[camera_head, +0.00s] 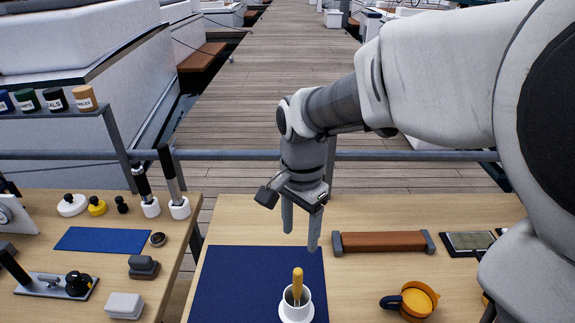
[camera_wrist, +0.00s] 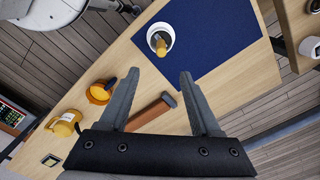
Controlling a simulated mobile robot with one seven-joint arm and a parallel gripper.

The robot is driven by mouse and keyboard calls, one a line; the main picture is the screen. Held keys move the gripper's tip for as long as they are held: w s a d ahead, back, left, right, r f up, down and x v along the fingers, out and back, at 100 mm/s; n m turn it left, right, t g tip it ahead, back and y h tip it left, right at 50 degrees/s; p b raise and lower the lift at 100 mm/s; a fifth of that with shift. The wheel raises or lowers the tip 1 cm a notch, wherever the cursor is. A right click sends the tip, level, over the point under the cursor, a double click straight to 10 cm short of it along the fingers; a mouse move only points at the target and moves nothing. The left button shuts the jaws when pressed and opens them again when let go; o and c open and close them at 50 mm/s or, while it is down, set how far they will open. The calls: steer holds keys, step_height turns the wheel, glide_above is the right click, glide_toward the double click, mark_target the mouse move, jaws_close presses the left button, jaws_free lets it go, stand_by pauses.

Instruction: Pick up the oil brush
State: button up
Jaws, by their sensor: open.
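A brush with a yellow handle (camera_head: 297,282), which looks like the oil brush, stands upright in a white cup (camera_head: 287,312). The cup hides its lower end. The cup rests on a dark blue mat (camera_head: 235,280) on the wooden table. In the wrist view, the yellow handle (camera_wrist: 161,47) shows inside the white cup (camera_wrist: 152,33), beyond the fingertips. My gripper (camera_head: 300,240) is open and empty, pointing down above the mat's far right part, behind and above the brush. In the wrist view, nothing is between the fingers of my gripper (camera_wrist: 160,73).
A brown bar with grey ends (camera_head: 383,242) lies right of the mat. A yellow-orange pot with a dark handle (camera_head: 416,301) stands at the front right. A second table (camera_head: 190,205) at left holds stamps, blocks and tools. A metal rail (camera_head: 225,155) runs behind the tables.

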mark_target(298, 282)
step_height(298, 282, down, 11)
steer(key=shift+s+f+b, duration=0.1)
steer(key=shift+b, duration=0.35)
steer(key=shift+w+f, duration=0.15)
steer(key=shift+f, duration=1.35)
steer(key=shift+w+f, duration=0.15)
steer(key=shift+f, duration=1.3)
jaws_close()
